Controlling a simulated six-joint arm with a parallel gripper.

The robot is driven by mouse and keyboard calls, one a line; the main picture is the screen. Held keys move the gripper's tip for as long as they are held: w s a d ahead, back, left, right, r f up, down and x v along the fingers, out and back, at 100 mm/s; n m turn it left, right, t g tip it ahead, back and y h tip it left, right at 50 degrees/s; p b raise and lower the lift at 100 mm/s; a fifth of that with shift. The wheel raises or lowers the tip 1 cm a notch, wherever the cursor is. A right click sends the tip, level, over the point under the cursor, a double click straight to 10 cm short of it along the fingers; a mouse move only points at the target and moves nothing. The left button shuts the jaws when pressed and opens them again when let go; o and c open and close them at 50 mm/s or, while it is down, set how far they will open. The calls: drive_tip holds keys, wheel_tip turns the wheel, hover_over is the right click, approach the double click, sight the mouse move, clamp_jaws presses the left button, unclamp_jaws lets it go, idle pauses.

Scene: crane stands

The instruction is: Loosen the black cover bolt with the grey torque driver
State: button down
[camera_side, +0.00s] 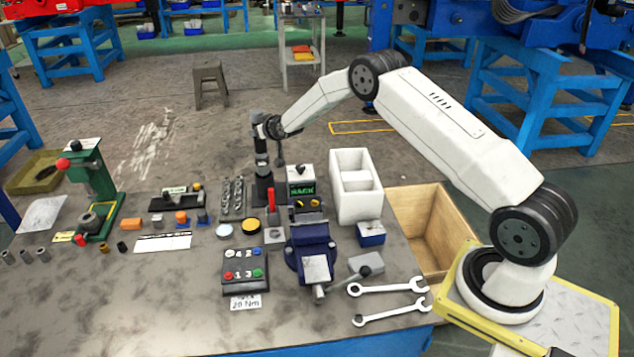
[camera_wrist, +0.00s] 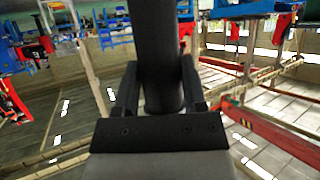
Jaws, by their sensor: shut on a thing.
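My gripper (camera_side: 268,130) is held level over the back middle of the bench. In the wrist view my gripper (camera_wrist: 158,95) is shut on a dark upright cylinder (camera_wrist: 158,50), which appears to be the grey torque driver. In the side view the driver (camera_side: 261,146) stands upright in the jaws, above a dark stand (camera_side: 263,190). I cannot tell whether its lower end touches the stand. The black cover bolt cannot be made out for certain in either view.
A blue vise (camera_side: 308,240) stands front centre, with a button box (camera_side: 245,272) to its left. A white bin (camera_side: 356,190) and wooden crate (camera_side: 440,228) lie right. A green press (camera_side: 95,190) stands left. Wrenches (camera_side: 390,288) lie at the front.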

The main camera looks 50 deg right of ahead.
sight(258, 112)
drive_tip(key=shift+w+r, duration=0.1)
drive_tip(key=shift+r, duration=3.85)
drive_tip(key=s+a+r, duration=0.3)
drive_tip(key=s, duration=0.4)
drive_tip(key=s+a+r+n+y, duration=0.1)
drive_tip(key=s+a+r, duration=0.2)
drive_tip(key=s, duration=0.5)
drive_tip(key=s+a+r, duration=0.3)
drive_tip(key=s, duration=0.4)
drive_tip(key=shift+s+r, duration=0.25)
drive_tip(key=shift+s, duration=0.15)
drive_tip(key=shift+f, duration=0.2)
